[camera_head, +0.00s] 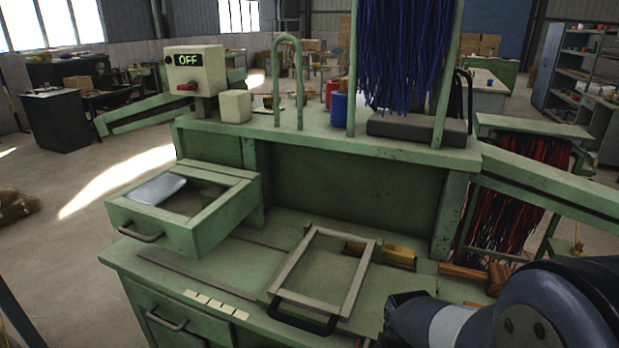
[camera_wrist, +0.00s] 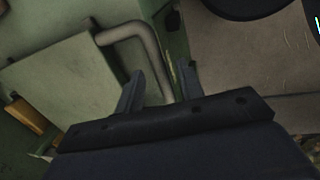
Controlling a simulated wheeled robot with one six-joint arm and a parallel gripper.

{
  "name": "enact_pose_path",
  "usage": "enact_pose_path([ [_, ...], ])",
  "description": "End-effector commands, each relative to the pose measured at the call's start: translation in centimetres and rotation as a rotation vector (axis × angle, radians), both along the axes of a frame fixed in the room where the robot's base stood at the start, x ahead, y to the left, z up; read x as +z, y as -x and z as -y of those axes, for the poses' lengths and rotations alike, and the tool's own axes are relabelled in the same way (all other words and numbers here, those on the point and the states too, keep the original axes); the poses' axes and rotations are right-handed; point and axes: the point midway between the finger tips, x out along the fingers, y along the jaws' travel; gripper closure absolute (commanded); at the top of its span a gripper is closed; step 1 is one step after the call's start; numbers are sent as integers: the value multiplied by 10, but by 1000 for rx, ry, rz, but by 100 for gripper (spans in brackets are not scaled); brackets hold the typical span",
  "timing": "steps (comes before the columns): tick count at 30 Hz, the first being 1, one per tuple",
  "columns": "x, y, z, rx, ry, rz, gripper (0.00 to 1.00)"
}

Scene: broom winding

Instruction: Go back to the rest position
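My gripper (camera_wrist: 160,82) shows in the wrist view with its two dark fingers apart. A bent grey metal handle (camera_wrist: 128,28) runs from the upper left down behind the gap between the fingers; I cannot tell whether it touches them. My dark arm fills the lower right of the head view, and the fingertips are hidden there. The green workbench (camera_head: 345,194) stands ahead. An open drawer (camera_head: 150,232) juts out on its left. A rectangular frame with a black handle (camera_head: 300,318) lies on the lower top.
A control box reading OFF (camera_head: 192,72) and a pale block (camera_head: 235,106) stand on the upper shelf. Blue bristles (camera_head: 400,50) hang above it; red and blue bristles (camera_head: 510,200) hang at right. A wooden-handled tool (camera_head: 465,272) lies near my arm. Open floor lies left.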

Motion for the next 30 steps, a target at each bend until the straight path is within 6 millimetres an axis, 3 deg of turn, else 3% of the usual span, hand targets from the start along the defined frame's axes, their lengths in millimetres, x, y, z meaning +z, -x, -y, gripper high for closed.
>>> enact_pose_path([
  [8, 1, 3, 7, -3, -1, 0, 64],
  [11, 12, 5, 9, -2, 0, 3, 64],
  [27, 108, 22, 2, 0, 0, 5, 64],
  [28, 108, 23, 2, 0, 0, 0, 64],
  [30, 86, 21, 4, -1, 0, -10, 64],
])
